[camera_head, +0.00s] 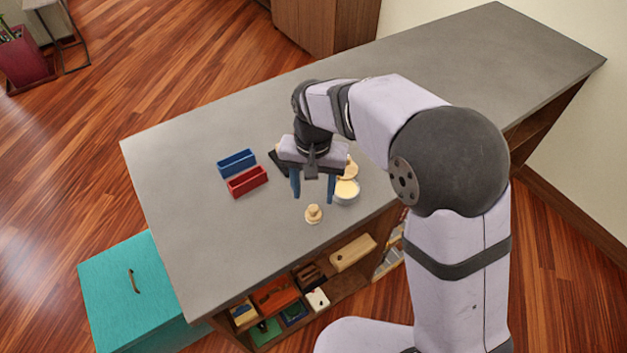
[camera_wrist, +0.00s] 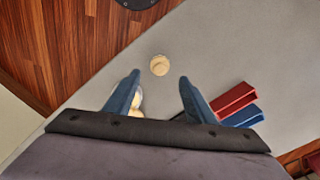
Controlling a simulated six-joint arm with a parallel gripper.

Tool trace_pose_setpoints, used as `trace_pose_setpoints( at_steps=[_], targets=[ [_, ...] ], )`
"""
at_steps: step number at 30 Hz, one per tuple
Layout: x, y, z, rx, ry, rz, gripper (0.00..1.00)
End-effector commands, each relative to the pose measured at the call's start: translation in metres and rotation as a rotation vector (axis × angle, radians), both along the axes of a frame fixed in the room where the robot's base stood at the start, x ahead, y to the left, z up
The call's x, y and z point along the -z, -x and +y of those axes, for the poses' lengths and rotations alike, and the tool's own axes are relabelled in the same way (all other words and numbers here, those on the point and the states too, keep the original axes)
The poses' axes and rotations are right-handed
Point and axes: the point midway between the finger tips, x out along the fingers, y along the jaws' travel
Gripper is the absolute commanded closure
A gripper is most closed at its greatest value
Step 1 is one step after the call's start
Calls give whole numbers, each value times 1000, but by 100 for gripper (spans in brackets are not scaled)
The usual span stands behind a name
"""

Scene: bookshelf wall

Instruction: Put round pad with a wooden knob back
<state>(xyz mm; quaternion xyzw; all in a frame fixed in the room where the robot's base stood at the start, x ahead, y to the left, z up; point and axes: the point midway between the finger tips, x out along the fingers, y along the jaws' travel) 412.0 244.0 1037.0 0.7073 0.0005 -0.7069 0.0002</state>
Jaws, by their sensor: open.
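The round pad with a wooden knob (camera_head: 314,215) lies on the grey counter near its front edge, knob up; it also shows in the wrist view (camera_wrist: 159,66), just beyond the fingertips. My gripper (camera_head: 313,199) is open and empty, with its two blue fingers pointing down above the counter, close to the pad. In the wrist view my gripper (camera_wrist: 159,77) has a clear gap between its fingers. A round pale container (camera_head: 346,194) with cream-coloured contents stands right of the fingers, partly hidden. A tan wooden piece (camera_head: 350,169) shows behind it, also partly hidden.
A blue open box (camera_head: 237,163) and a red open box (camera_head: 248,182) stand left of my gripper. A dark object (camera_head: 279,162) is partly hidden behind it. Shelves below hold several items, including a wooden block (camera_head: 353,252). The counter's left part is clear.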

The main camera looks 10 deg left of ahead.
Motion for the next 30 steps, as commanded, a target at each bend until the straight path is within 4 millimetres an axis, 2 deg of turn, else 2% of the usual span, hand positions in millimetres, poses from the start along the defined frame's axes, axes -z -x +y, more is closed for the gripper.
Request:
trace_pose_setpoints(
  at_steps=[3, 9, 20, 23, 26, 30],
  targets=[
    [-18, 0, 0, 0, -2, -3, 50],
    [-38, 0, 0, 0, -1, -1, 50],
    [-43, 0, -3, 1, 1, 1, 50],
    [-41, 0, -16, 4, 1, 1, 50],
    [-37, 3, -43, 9, 2, 2, 50],
    [-27, 16, -102, 13, 1, 1, 50]
  ],
)
